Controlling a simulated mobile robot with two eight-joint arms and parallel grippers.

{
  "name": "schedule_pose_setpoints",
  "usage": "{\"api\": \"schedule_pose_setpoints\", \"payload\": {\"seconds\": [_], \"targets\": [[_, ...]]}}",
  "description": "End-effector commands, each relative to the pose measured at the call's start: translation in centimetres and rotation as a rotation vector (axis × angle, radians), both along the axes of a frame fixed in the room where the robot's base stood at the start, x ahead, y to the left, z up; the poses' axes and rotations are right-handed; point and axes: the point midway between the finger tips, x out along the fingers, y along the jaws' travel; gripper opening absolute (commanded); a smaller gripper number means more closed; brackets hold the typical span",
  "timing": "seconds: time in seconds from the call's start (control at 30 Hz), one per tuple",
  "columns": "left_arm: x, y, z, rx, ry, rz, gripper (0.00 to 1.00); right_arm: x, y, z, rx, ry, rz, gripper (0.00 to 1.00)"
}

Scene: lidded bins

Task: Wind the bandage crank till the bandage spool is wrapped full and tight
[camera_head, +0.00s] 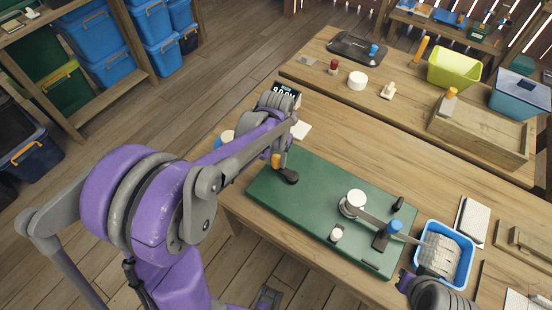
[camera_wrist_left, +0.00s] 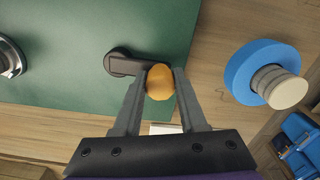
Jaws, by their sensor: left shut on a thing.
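A green board (camera_head: 310,205) lies on the wooden table. At its far left corner is the crank, with a dark arm (camera_head: 288,176) and an orange knob (camera_head: 276,160). My left gripper (camera_wrist_left: 158,88) is shut on the orange knob (camera_wrist_left: 160,80), one finger on each side; the crank arm (camera_wrist_left: 125,64) points left from it. The spool (camera_head: 356,198), with a white top and metal base, stands mid-board. A pale bandage strip (camera_head: 378,220) runs from it past a blue-topped post (camera_head: 394,227) to gauze (camera_head: 440,254) in a blue bin (camera_head: 457,280). How full the spool is cannot be told.
A small white-topped peg (camera_head: 336,234) and a black peg (camera_head: 398,204) stand on the board. A blue disc with a cream cylinder (camera_wrist_left: 270,80) sits beside the board. Part of my right arm shows at the bottom right, near the bin. A second table (camera_head: 400,110) holds a wooden tray (camera_head: 480,135).

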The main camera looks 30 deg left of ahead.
Motion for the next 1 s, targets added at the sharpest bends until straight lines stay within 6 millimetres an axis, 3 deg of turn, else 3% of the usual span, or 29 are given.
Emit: {"api": "schedule_pose_setpoints", "payload": {"seconds": [0.37, 1.0], "targets": [[0.8, -0.1, 0.0, 0.000, 0.001, -0.124, 0.00, -0.1, 0.0, -0.5, 0.000, 0.002, 0.000, 0.00], [3.8, -1.7, 0.0, 0.000, 0.000, -0.707, 0.00, -0.5, 0.0, -2.0, 0.000, 0.010, 0.000, 0.00]]}}
